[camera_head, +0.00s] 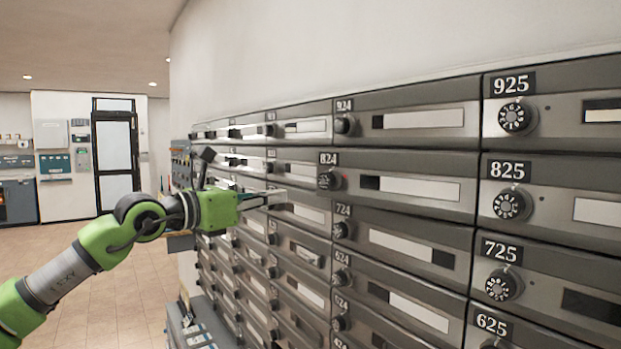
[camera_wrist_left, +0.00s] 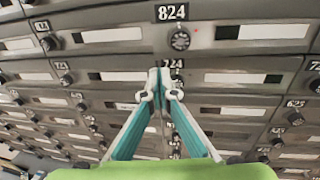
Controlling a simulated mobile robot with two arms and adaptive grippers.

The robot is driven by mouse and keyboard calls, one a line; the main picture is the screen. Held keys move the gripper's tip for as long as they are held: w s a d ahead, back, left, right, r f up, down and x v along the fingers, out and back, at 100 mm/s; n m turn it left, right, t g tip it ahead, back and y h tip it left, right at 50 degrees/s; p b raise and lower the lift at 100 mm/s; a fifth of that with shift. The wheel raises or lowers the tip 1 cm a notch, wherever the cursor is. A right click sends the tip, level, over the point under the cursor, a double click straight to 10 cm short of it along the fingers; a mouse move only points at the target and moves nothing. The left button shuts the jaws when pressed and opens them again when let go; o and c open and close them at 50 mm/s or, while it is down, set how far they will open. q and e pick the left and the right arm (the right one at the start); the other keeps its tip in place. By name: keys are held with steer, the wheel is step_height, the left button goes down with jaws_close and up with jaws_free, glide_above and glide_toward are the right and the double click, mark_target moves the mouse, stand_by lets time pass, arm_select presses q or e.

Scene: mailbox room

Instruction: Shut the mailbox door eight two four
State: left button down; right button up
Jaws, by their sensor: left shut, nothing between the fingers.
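Mailbox door 824 (camera_head: 420,190) is in the upper middle of the wall in the head view. Its label and dial sit further left than those of 924 and 724, so its left edge seems to stand slightly out, ajar. In the left wrist view door 824 (camera_wrist_left: 225,40) is at the top, its label and dial larger than those of 724 below. My left gripper (camera_head: 281,197) is shut and empty, left of door 824's dial edge in the head view. In the left wrist view its fingertips (camera_wrist_left: 160,95) meet below the 824 dial, in front of the 724 area. My right gripper is not in view.
Door 924 (camera_head: 424,119) is above, door 724 (camera_head: 410,247) below, and door 825 (camera_head: 550,205) to the right; these look flush. A ledge or box (camera_head: 195,325) stands low at the wall. Open tiled floor (camera_head: 110,285) lies left.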

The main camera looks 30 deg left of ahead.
mark_target(320, 191)
arm_select(q)
steer(key=p+x, duration=0.9)
steer(key=x, duration=0.1)
steer(key=shift+d, duration=0.15)
steer(key=shift+w, duration=0.1)
